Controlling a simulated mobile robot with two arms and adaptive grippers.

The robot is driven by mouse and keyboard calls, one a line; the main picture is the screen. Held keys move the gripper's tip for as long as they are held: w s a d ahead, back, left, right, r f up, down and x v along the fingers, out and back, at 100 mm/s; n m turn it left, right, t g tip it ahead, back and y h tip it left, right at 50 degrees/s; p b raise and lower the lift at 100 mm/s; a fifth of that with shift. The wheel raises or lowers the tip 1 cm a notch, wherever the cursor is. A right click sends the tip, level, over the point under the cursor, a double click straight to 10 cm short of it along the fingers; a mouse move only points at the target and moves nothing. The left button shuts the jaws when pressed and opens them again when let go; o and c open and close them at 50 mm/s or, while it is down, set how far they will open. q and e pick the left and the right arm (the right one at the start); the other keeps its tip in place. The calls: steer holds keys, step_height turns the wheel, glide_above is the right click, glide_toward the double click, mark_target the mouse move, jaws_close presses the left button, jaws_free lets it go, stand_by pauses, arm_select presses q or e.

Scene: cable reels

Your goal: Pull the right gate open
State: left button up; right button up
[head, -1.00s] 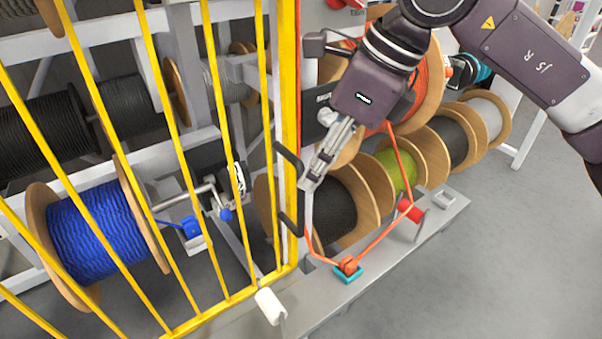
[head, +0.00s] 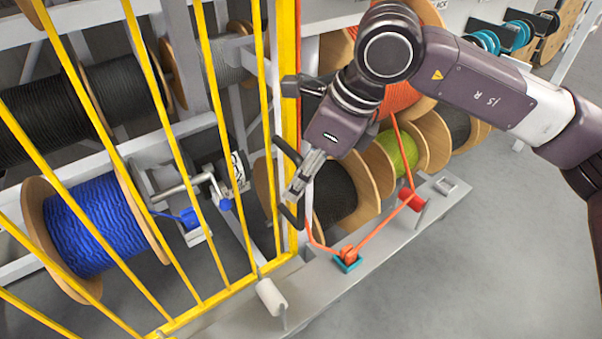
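The yellow barred gate (head: 287,80) fills the left part of the head view, with its thick upright edge near the middle. A black bracket handle (head: 286,149) sticks out from that edge. My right gripper (head: 293,197) reaches down from the upper right, and its fingertips are at the upright grip of the handle, overlapping it in the picture. The fingers hide part of the grip, so I cannot tell whether they are closed around it. The gate stands in its frame, with its lower rail running down to the left. My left gripper is not in view.
Behind the bars are a blue cable reel (head: 95,225) and black reels. Right of the gate, an orange cable runs through a teal guide (head: 347,262) on a grey beam (head: 400,240), near more reels. A white roller (head: 271,297) stands at the front. Grey floor lies open at right.

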steer(key=shift+s, duration=0.15)
steer(key=shift+c, duration=0.7)
jaws_close()
